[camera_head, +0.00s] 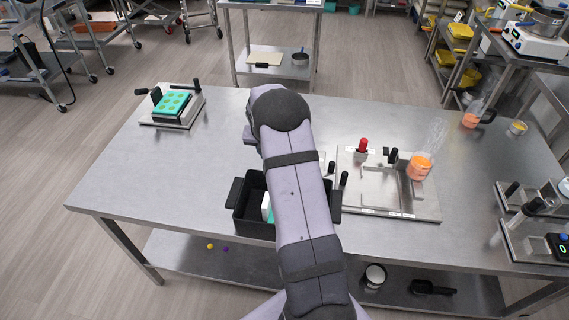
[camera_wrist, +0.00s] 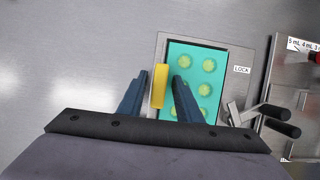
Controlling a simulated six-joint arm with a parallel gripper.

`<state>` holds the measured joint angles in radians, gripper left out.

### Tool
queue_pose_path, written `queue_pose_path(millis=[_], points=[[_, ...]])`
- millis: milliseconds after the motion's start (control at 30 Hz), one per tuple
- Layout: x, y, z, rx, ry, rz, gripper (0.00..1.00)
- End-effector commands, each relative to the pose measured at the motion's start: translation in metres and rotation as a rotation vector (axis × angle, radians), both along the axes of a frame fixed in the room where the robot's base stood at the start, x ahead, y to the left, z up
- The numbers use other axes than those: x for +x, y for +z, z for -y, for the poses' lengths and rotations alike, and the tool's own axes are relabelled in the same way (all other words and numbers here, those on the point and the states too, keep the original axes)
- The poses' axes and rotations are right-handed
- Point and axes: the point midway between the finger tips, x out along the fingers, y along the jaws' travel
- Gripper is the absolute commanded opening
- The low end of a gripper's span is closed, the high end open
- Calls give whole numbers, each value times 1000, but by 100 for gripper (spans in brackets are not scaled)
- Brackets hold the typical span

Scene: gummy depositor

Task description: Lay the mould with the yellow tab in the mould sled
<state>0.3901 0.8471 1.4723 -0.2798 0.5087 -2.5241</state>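In the wrist view, the teal mould (camera_wrist: 206,62) with several round yellow-green cavities lies on the metal plate of the sled (camera_wrist: 243,55), inside its outline. I cannot tell whether it sits fully down. Its yellow tab (camera_wrist: 160,84) sticks out at the left edge. My gripper (camera_wrist: 161,76) is open, with one blue finger on each side of the tab and a thin gap visible beside it. The right finger covers part of the mould's edge. In the head view, my arm hides the gripper, the mould and most of the sled.
Black-handled levers (camera_wrist: 268,122) stand right of the sled, near a LOCK label. The depositor plate (camera_head: 398,203) with a red knob (camera_head: 362,145) is to the right. A black bin (camera_head: 250,228) stands in front. Another teal mould (camera_head: 172,104) sits in a fixture at left.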

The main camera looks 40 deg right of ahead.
Motion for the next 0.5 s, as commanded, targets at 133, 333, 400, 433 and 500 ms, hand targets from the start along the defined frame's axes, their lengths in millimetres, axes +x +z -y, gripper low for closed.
queue_pose_path(millis=[133,333,400,433,500], points=[[-3,-10,-3,9,-1,-8,0],[-2,-9,-5,11,-2,-5,0],[-2,-7,-5,11,-1,-4,0],[-2,-7,-5,11,-1,-4,0],[-2,-4,-5,11,-3,-6,0]])
